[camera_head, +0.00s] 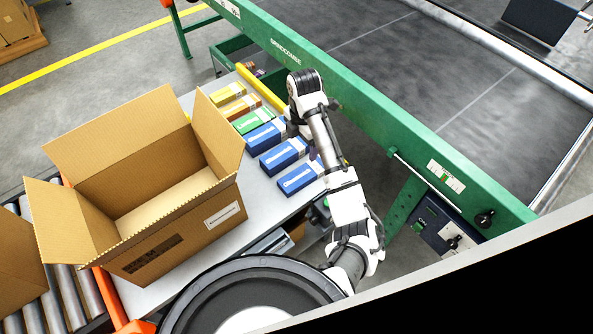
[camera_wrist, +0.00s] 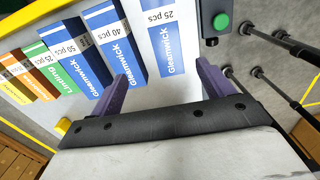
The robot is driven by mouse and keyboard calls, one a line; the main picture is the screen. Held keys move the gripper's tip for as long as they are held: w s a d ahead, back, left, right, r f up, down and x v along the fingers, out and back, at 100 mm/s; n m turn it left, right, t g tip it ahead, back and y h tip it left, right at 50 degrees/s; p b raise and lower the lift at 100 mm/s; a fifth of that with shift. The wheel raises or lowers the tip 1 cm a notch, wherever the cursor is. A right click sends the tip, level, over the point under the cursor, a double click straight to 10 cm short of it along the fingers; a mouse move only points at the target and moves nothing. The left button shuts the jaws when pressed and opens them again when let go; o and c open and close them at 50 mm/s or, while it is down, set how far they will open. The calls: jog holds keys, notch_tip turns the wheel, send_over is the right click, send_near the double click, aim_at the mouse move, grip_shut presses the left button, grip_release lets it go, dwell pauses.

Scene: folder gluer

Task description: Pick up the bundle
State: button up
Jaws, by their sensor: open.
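The bundles lie in a row on a light table. In the wrist view, a blue Gleamwick bundle marked 25 pcs (camera_wrist: 168,38) appears between my fingertips and beyond them. Beside it to the left are blue bundles marked 40 pcs (camera_wrist: 117,45) and 50 pcs (camera_wrist: 75,58), a green Linting bundle (camera_wrist: 50,68) and orange ones (camera_wrist: 27,75). My gripper (camera_wrist: 163,65) is open and empty, its two purple fingers apart. In the head view, the nearest blue bundle (camera_head: 300,177) lies left of my arm. My fingers cannot be made out there.
A large open cardboard box (camera_head: 185,235) stands left of the bundles. A green-framed conveyor (camera_head: 350,85) runs along the right. A green button (camera_wrist: 221,21) and black-knobbed rods (camera_wrist: 280,34) show at the wrist view's right. A yellow bar (camera_head: 262,92) edges the table.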

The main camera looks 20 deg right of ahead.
jog(key=f+b, duration=0.2)
jog(key=f, duration=0.2)
jog(key=f+b, duration=0.1)
jog(key=f, duration=0.3)
jog(key=shift+s+d+f+b, duration=0.15)
jog(key=shift+s+b, duration=0.05)
jog(key=shift+b, duration=0.15)
jog(key=f, duration=0.1)
jog(key=f+p, duration=0.1)
jog(key=f, duration=0.1)
jog(key=f+p, duration=0.1)
jog(key=shift+s+d+f, duration=0.15)
jog(key=shift+s+d, duration=0.1)
jog(key=shift+s, duration=0.05)
jog(key=shift+f, duration=0.5)
jog(key=c, duration=1.1)
jog(key=shift+c, duration=0.2)
jog(key=shift+r, duration=0.1)
notch_tip(320, 180, up, 20)
jog(key=p, duration=0.4)
jog(key=shift+p, duration=0.3)
